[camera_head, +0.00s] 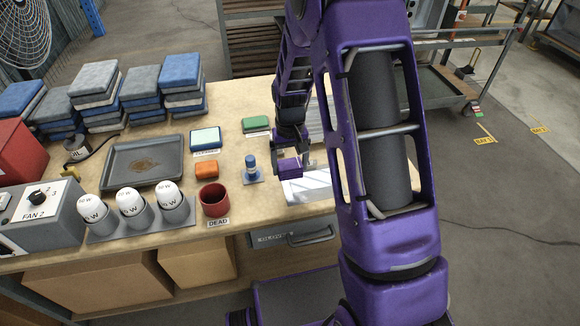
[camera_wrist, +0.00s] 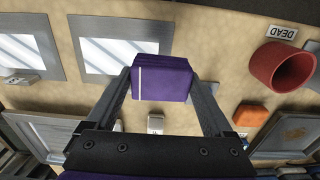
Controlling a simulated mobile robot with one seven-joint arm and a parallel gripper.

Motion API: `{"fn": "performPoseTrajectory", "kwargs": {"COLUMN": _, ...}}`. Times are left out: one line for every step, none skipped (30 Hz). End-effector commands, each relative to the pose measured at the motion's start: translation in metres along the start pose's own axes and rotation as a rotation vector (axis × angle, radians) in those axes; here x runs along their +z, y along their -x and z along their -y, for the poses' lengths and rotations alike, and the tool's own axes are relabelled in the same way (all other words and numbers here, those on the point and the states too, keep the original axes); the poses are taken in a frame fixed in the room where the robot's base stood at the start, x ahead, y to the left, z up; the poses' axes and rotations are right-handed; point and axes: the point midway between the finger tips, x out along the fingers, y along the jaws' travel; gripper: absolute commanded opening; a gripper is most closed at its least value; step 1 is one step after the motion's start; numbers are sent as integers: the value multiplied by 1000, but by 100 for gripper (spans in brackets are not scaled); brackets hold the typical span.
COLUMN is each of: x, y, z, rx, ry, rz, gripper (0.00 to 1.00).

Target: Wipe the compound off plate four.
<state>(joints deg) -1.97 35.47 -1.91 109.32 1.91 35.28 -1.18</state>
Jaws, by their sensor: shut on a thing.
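My gripper (camera_head: 290,168) is shut on a purple block with a white stripe (camera_wrist: 162,80), held between its two fingers; the block (camera_head: 288,166) also shows in the head view. A shiny silver plate (camera_head: 312,188) lies on the bench just below and to the right of the gripper. In the wrist view, one bright plate (camera_wrist: 112,47) is left of the block and another (camera_wrist: 34,55) is at the left edge. A greyer plate (camera_wrist: 38,128) is partly cut off at lower left. I cannot read which plate is four, and no compound shows clearly on them.
A dark tray (camera_head: 116,172) with a brown stain and white-capped bulbs (camera_head: 131,201) are farther left. My arm hides the bench's right side.

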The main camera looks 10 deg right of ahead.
Motion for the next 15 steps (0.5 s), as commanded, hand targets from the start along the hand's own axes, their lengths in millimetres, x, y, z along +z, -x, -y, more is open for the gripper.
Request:
{"fn": "performPoseTrajectory", "kwargs": {"x": -1, "y": 9, "z": 0, "rx": 0, "ry": 0, "rz": -2, "gripper": 26}}
{"fn": "performPoseTrajectory", "kwargs": {"x": -1, "y": 11, "z": 0, "rx": 0, "ry": 0, "rz": -2, "gripper": 26}}
{"fn": "performPoseTrajectory", "kwargs": {"x": -1, "y": 15, "z": 0, "rx": 0, "ry": 0, "rz": -2, "gripper": 26}}
{"fn": "performPoseTrajectory", "kwargs": {"x": -2, "y": 17, "z": 0, "rx": 0, "ry": 0, "rz": -2, "gripper": 26}}
{"fn": "performPoseTrajectory", "kwargs": {"x": -2, "y": 20, "z": 0, "rx": 0, "ry": 0, "rz": -2, "gripper": 26}}
{"fn": "performPoseTrajectory", "kwargs": {"x": -2, "y": 22, "z": 0, "rx": 0, "ry": 0, "rz": -1, "gripper": 26}}
{"fn": "performPoseTrajectory", "kwargs": {"x": -2, "y": 23, "z": 0, "rx": 0, "ry": 0, "rz": -1, "gripper": 26}}
{"fn": "performPoseTrajectory", "kwargs": {"x": -2, "y": 24, "z": 0, "rx": 0, "ry": 0, "rz": -1, "gripper": 26}}
{"fn": "performPoseTrajectory", "kwargs": {"x": -2, "y": 25, "z": 0, "rx": 0, "ry": 0, "rz": -1, "gripper": 26}}
{"fn": "performPoseTrajectory", "kwargs": {"x": -2, "y": 25, "z": 0, "rx": 0, "ry": 0, "rz": 0, "gripper": 26}}
{"fn": "performPoseTrajectory", "kwargs": {"x": -2, "y": 25, "z": 0, "rx": 0, "ry": 0, "rz": 0, "gripper": 26}}
{"fn": "performPoseTrajectory", "kwargs": {"x": -2, "y": 25, "z": 0, "rx": 0, "ry": 0, "rz": 0, "gripper": 26}}
{"fn": "performPoseTrajectory", "kwargs": {"x": -2, "y": 25, "z": 0, "rx": 0, "ry": 0, "rz": 0, "gripper": 26}}
{"fn": "performPoseTrajectory", "kwargs": {"x": -2, "y": 25, "z": 0, "rx": 0, "ry": 0, "rz": 0, "gripper": 26}}
{"fn": "performPoseTrajectory", "kwargs": {"x": -2, "y": 24, "z": 0, "rx": 0, "ry": 0, "rz": 0, "gripper": 26}}
